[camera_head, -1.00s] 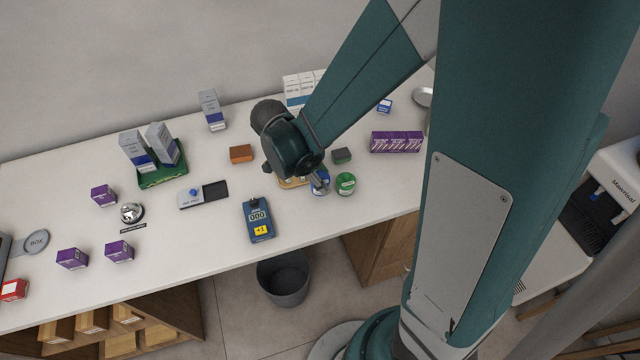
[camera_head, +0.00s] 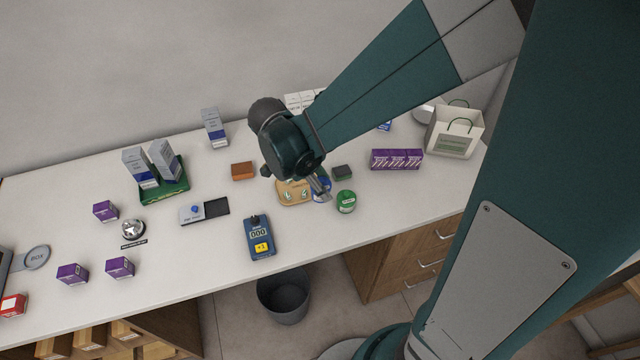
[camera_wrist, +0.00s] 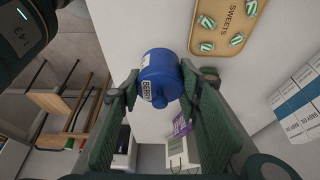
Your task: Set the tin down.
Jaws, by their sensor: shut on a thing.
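My gripper (camera_head: 322,192) is over the counter in the head view, partly hidden by my wrist. In the wrist view its two fingers (camera_wrist: 161,88) are shut on the sides of a blue tin (camera_wrist: 158,64) with a white label. In the head view only part of the blue tin (camera_head: 318,184) shows beside the fingers. It is close to the counter top (camera_head: 290,228); I cannot tell whether its base touches. A green tin (camera_head: 346,201) stands just right of it.
A wooden sweets tray (camera_head: 293,198) lies just left of the blue tin. A blue counter device (camera_head: 259,238) stands front left. The counter right of the green tin is clear.

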